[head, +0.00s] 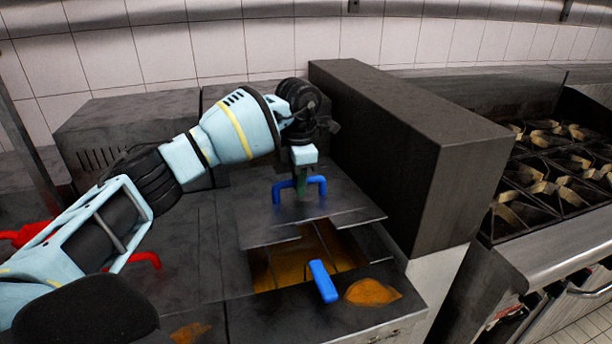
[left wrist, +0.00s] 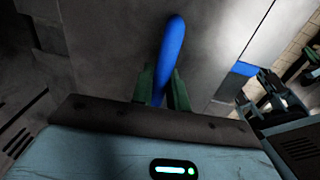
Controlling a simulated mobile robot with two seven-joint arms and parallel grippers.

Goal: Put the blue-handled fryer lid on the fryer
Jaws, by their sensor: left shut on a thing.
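The fryer lid is a dark flat plate (head: 268,226) with a blue arched handle (head: 322,187). My left gripper (head: 303,180) is shut on that handle, and the left wrist view shows the handle (left wrist: 173,50) between its fingers. The lid lies over the back part of the fryer's opening, roughly level. I cannot tell whether it touches the fryer top. The front part of the opening is uncovered and shows orange-brown oil (head: 290,268). My right gripper is not in view.
A blue basket-like handle (head: 322,281) sticks up at the opening's front edge. An orange stain (head: 371,292) marks the front rim. A tall dark block (head: 400,150) stands close on the right, with a burner range (head: 555,165) beyond. Red handles (head: 146,259) show at left.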

